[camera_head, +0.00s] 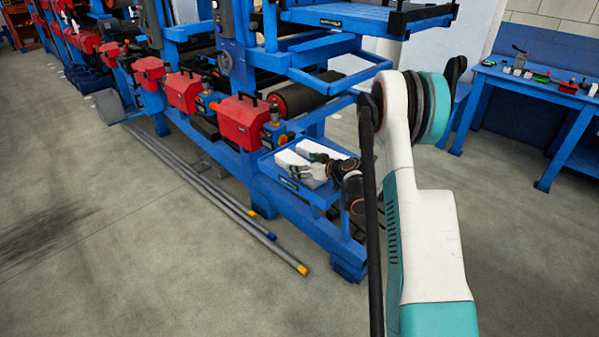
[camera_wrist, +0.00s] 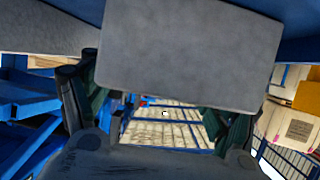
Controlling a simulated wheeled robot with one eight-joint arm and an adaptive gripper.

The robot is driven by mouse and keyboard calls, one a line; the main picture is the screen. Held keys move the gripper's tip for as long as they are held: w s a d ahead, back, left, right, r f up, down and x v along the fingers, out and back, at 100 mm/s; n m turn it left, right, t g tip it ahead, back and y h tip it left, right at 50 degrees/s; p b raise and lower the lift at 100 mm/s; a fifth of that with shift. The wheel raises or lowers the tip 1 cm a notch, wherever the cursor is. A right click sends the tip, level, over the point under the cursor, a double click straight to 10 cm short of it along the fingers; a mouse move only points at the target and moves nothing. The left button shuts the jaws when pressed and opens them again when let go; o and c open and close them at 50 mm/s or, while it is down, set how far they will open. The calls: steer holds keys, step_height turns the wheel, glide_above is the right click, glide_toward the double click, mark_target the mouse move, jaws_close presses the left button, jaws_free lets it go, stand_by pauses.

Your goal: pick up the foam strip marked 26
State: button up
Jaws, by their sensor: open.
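Pale foam strips (camera_head: 290,158) lie on a small blue tray (camera_head: 316,194) on the side of the blue machine. My gripper (camera_head: 318,170) is at that tray, over the strips and partly covering them. In the wrist view a grey, flat-faced strip (camera_wrist: 188,52) fills the upper middle, close in front of my open gripper (camera_wrist: 158,105). The fingers show at its lower left and lower right. I cannot tell whether they touch it. Part of another pale strip (camera_wrist: 40,45) shows at the left. No number is readable on any strip.
Red boxes (camera_head: 241,120) and rollers (camera_head: 297,98) line the blue machine above and left of the tray. A blue shelf (camera_head: 365,18) overhangs above. Long grey bars (camera_head: 215,195) lie on the floor. A blue workbench (camera_head: 530,80) stands at the right. The front floor is clear.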

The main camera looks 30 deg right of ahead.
steer(key=c, duration=1.2)
steer(key=shift+o, duration=0.2)
steer(key=shift+r, duration=0.1)
